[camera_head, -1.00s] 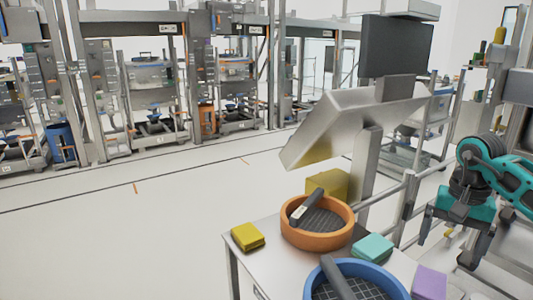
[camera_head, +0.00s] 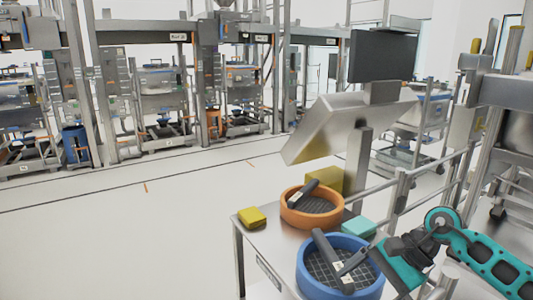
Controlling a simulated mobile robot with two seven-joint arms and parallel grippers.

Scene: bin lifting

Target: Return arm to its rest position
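My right arm is teal and black and comes in from the right edge. Its gripper (camera_head: 354,262) reaches over the right part of the blue round bin (camera_head: 311,282), beside the bin's dark grey bar handle (camera_head: 327,253). I cannot tell whether the gripper touches the bin, or whether its fingers are open or shut. The blue bin has a dark gridded inside and stands on the metal table (camera_head: 262,236). My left gripper is not in view.
An orange bin (camera_head: 295,216) with a dark bar stands behind the blue one. A yellow block (camera_head: 252,217) and a teal block (camera_head: 358,227) lie beside them. A tilted metal panel (camera_head: 335,125) and railing stand behind. The floor to the left is clear.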

